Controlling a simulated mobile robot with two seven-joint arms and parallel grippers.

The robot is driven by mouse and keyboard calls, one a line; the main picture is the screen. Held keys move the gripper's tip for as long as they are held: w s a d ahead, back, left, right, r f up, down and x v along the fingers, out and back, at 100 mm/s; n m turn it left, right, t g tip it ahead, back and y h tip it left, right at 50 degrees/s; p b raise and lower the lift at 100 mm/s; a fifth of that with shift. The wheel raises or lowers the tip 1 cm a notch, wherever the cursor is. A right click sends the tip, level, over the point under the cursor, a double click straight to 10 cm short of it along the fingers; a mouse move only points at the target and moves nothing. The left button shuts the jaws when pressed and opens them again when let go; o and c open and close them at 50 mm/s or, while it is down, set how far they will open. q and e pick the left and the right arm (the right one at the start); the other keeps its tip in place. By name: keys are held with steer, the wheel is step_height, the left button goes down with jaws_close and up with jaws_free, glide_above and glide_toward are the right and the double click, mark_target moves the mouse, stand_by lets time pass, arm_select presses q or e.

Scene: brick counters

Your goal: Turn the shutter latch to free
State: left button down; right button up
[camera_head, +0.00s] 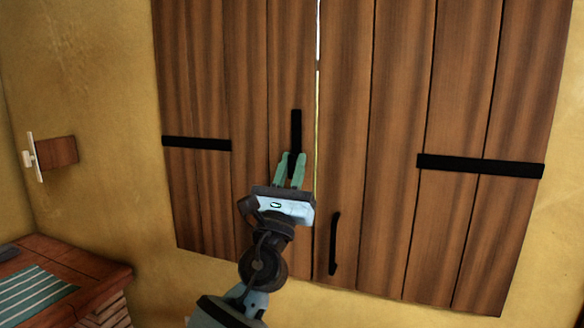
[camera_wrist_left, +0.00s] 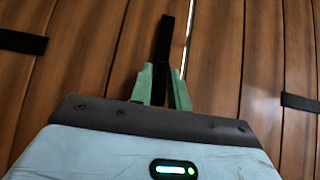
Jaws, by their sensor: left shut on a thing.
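The wooden shutters (camera_head: 393,130) fill the middle of the head view, with a thin bright gap between the two panels. A black latch bar (camera_head: 296,127) stands upright on the left panel beside the gap. It also shows in the left wrist view (camera_wrist_left: 165,42). My left gripper (camera_head: 291,160) is shut on the lower part of the latch bar, with one green finger on each side. The fingers and my wrist hide the bar's lower end. My right gripper is in neither view.
A black curved handle (camera_head: 335,243) is on the right panel. Black hinge straps (camera_head: 196,144) (camera_head: 480,166) cross the outer boards. A wooden wall piece with a white plate (camera_head: 55,152) is at left. A brick counter (camera_head: 100,270) with a striped cloth (camera_head: 35,295) stands lower left.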

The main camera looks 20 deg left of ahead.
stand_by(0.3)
arm_select(q)
steer(key=c, duration=1.4)
jaws_free()
